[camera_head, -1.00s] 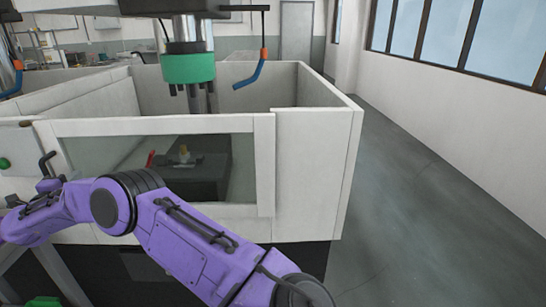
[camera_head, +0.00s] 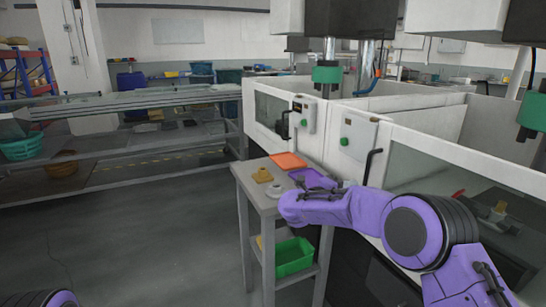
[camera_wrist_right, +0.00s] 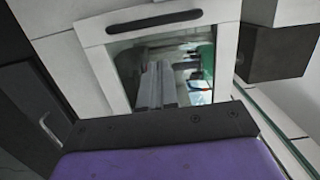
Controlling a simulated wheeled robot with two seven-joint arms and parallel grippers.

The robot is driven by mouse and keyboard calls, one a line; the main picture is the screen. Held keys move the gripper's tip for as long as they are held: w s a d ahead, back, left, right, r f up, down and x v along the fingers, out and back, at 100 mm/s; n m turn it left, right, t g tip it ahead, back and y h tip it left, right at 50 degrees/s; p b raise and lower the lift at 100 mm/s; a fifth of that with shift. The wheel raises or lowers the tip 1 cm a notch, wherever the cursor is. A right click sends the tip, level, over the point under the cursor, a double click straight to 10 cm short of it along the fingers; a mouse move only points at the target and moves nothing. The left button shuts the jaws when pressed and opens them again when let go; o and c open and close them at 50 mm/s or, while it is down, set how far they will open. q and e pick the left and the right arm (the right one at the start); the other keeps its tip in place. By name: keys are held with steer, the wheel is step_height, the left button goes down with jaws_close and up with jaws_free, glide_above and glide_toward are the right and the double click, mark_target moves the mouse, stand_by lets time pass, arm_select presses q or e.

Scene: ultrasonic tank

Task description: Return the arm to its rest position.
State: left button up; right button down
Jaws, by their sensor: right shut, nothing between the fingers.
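My right arm (camera_head: 350,208) is purple with black joints. It comes in from the lower right of the head view, bends at a large black-ringed joint, and reaches left over a small grey side table (camera_head: 245,183). My right gripper (camera_head: 335,187) is small and partly hidden at the far end of the arm, by the table's right side; it is shut and empty. My left gripper is out of view; only a purple bit of my left arm shows at the lower left.
White tank machines (camera_head: 430,140) with windows and handles stand close on the right. The side table carries an orange tray (camera_head: 288,160), a purple tray (camera_head: 312,177) and small yellow and white parts; a green bin (camera_head: 293,256) sits below. The left floor (camera_head: 130,240) is clear.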

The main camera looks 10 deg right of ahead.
steer(key=s+a+f+n+t+y, duration=0.1)
steer(key=a+f+n+t+y, duration=0.15)
steer(key=f+n, duration=0.35)
steer(key=a+f+n+t+y, duration=0.2)
steer(key=f+n+t+y, duration=0.15)
steer(key=f+n, duration=0.3)
steer(key=s+a+f+n+g+y, duration=0.15)
steer(key=s+f+n+y, duration=0.5)
steer(key=s+f, duration=0.95)
steer(key=s+f+n+g+p, duration=0.1)
steer(key=s+f+n+g, duration=0.2)
steer(key=s, duration=1.1)
steer(key=s+d+f+n+g+y+p, duration=0.1)
steer(key=s+f+n+g, duration=0.2)
steer(key=s+f, duration=0.4)
steer(key=s+g, duration=0.1)
steer(key=s, duration=0.7)
steer(key=shift+s+f, duration=0.2)
